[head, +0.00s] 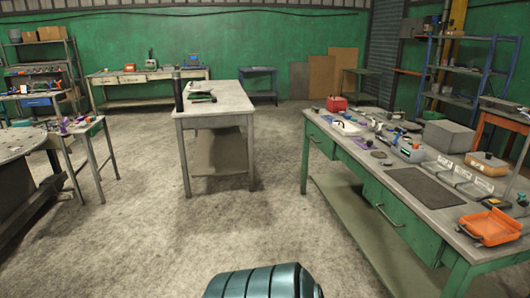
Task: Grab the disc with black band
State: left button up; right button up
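I cannot make out a disc with a black band for certain at this distance. Small dark flat round pieces (378,154) lie on the green workbench (402,228) at the right, near its left edge. They are too small to tell whether they have a band. Neither of my grippers shows in the head view.
The workbench also bears a dark mat (425,187), an orange tray (490,228), a grey box (448,136) and a red box (337,103). A grey table (228,98) stands mid-room. Open concrete floor (250,225) lies between.

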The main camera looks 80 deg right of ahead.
aim_at(385, 162)
jog(key=z, duration=3.65)
jog(key=i, duration=0.1)
jog(key=z, duration=0.05)
